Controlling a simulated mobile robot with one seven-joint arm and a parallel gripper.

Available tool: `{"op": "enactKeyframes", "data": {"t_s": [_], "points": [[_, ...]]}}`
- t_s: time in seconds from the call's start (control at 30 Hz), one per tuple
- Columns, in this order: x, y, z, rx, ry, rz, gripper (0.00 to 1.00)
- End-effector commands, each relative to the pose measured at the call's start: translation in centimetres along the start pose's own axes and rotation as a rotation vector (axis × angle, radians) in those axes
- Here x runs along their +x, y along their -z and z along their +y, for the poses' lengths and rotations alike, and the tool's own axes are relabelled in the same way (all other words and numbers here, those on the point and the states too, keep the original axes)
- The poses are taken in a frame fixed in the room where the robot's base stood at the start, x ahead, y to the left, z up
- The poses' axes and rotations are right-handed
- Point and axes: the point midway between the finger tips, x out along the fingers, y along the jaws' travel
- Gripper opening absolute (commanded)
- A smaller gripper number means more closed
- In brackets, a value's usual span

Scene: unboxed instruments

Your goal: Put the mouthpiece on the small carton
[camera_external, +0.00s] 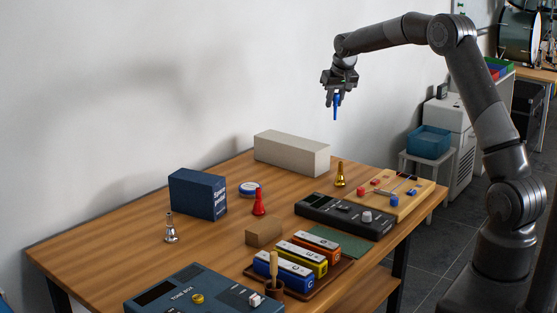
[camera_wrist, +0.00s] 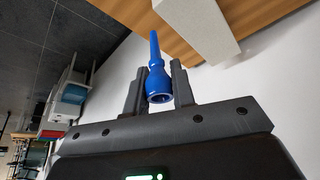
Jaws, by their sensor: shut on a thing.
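My gripper (camera_external: 338,90) is shut on a blue mouthpiece (camera_external: 336,108) and holds it high above the back right part of the table. In the wrist view the blue mouthpiece (camera_wrist: 158,82) sits between the two fingers, its wide cup end towards the camera and its narrow end pointing away. In the external view it hangs narrow end down. The small brown carton (camera_external: 263,232) lies on the table near the middle, well below and left of my gripper. Its top is bare. A red mouthpiece (camera_external: 259,204), a silver one (camera_external: 171,231) and a gold one (camera_external: 340,177) stand on the table.
A long pale box (camera_external: 291,153) stands at the back. A navy box (camera_external: 198,194) and a round tin (camera_external: 249,189) are left of centre.

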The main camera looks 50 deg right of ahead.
Motion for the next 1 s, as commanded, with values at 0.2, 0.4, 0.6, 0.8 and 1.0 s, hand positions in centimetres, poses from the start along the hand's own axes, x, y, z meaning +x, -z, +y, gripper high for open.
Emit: {"op": "enactKeyframes", "data": {"t_s": [0.2, 0.4, 0.6, 0.8, 1.0], "points": [[3.5, 0.1, -5.1, -0.005, 0.001, 0.0, 0.01], [5.3, 0.2, -7.7, -0.001, 0.0, 0.001, 0.01], [6.3, -0.1, -8.1, -0.001, -0.001, -0.001, 0.01], [9.0, -1.2, -8.1, -0.001, -0.001, 0.0, 0.01], [9.3, -1.3, -8.1, -0.001, 0.0, 0.001, 0.01]]}}
